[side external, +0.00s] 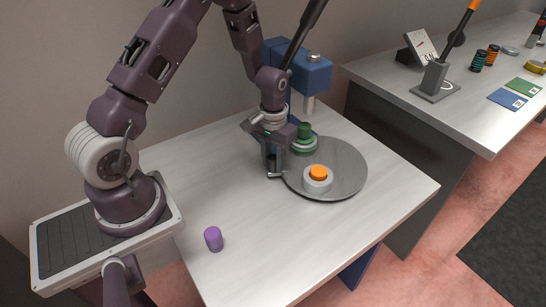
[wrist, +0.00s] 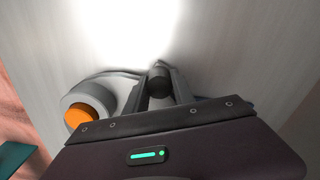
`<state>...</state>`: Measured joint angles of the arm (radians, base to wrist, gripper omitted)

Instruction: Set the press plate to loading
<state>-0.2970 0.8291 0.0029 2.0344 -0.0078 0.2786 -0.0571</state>
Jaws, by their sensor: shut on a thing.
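The press plate (side external: 345,180) is a round grey disc on the white table, under the front of a blue press (side external: 312,75). It bears a white piece with an orange top (side external: 318,178) near the front and a green piece (side external: 304,145) near the press. My gripper (side external: 273,170) is at the plate's left edge, pointing down. In the wrist view its fingers are shut on a dark upright knob (wrist: 159,78). The orange-topped piece (wrist: 82,110) shows left of the fingers there. Whether the knob is fixed to the plate is hard to tell.
A purple cylinder (side external: 214,239) stands on the table's front left. The table (side external: 250,240) is clear in front of the plate. A second bench (side external: 470,120) at the right holds a lever box (side external: 436,82), coloured cards and small parts.

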